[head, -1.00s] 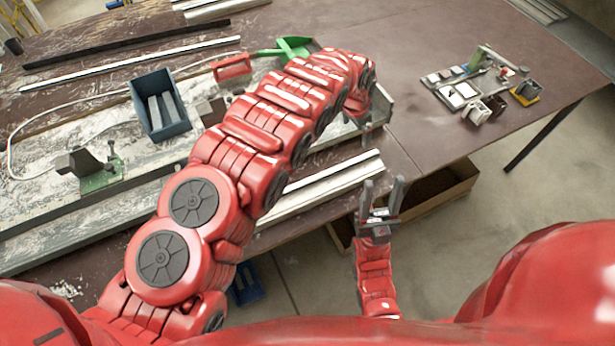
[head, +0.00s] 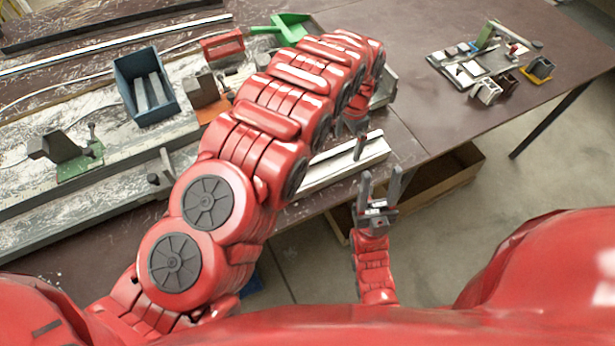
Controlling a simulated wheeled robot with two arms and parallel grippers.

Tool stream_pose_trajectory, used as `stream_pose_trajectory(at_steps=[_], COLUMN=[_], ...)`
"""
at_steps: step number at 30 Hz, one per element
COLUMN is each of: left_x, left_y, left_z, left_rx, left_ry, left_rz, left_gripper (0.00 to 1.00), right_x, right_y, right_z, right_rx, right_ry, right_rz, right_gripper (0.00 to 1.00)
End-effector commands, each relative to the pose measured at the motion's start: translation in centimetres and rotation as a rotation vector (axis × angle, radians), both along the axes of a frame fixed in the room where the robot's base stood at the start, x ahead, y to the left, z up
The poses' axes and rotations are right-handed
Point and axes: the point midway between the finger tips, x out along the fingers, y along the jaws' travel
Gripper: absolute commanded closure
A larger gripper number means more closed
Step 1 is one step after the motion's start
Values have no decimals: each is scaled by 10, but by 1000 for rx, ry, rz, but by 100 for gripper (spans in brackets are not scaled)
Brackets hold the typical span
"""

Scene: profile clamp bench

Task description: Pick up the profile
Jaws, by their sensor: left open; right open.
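A pale metal profile (head: 320,173) lies along the front edge of the brown table, and my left arm hides its left part. My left gripper (head: 359,147) points down at the profile's right end. A dark finger shows against the profile; the other finger is hard to make out, and I cannot tell whether they touch it. The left gripper is open. My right gripper (head: 380,188) is open and empty, in front of the table edge, with its two grey fingers pointing up and apart.
A blue bin (head: 151,88), a green scoop (head: 290,27) and a clamp on a green base (head: 75,160) are on the left. Small fixtures (head: 470,70) stand at the back right. A cardboard box (head: 430,185) is under the table.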

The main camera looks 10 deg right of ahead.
Motion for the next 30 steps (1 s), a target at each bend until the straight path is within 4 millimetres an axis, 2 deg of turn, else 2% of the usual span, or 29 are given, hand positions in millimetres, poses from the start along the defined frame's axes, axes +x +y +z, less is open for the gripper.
stream_pose_trajectory(at_steps=[8,15,22,30], left_x=[-2,-5,-4,-4], left_y=[0,0,2,1], left_z=[-10,-31,-56,-58], left_rx=[1,1,2,1], left_ry=[3,1,2,0], left_rz=[0,-1,0,0], left_gripper=[0,0,0,2], right_x=[0,0,0,0], right_y=[0,0,0,0], right_z=[10,32,37,37], right_rx=[0,0,0,0], right_ry=[1,1,1,1], right_rz=[0,0,0,0], right_gripper=[50,50,50,50])
